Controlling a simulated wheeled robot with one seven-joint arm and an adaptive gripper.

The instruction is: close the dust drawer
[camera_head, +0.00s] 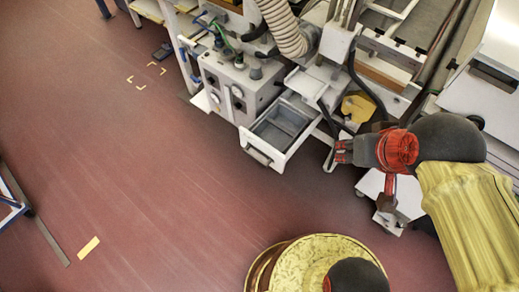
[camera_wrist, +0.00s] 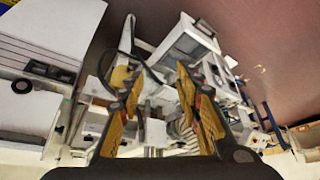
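The dust drawer (camera_head: 262,150) is white with a grey inside. It stands pulled out from the machine, its front panel and handle (camera_head: 258,156) facing the open floor. In the wrist view the open drawer (camera_wrist: 174,40) shows beyond the fingertips, towards the top. My gripper (camera_head: 334,155) is to the right of the drawer in the head view, with a visible gap between them. In the wrist view the two fingers of my gripper (camera_wrist: 156,74) are spread apart with nothing between them.
A grey machine box (camera_head: 232,85) with gauges stands left of the drawer. A ribbed hose (camera_head: 283,28) comes down above it. A black cable (camera_head: 362,85) and a yellow object (camera_head: 358,107) are near my gripper. The red floor (camera_head: 170,180) in front of the drawer is clear.

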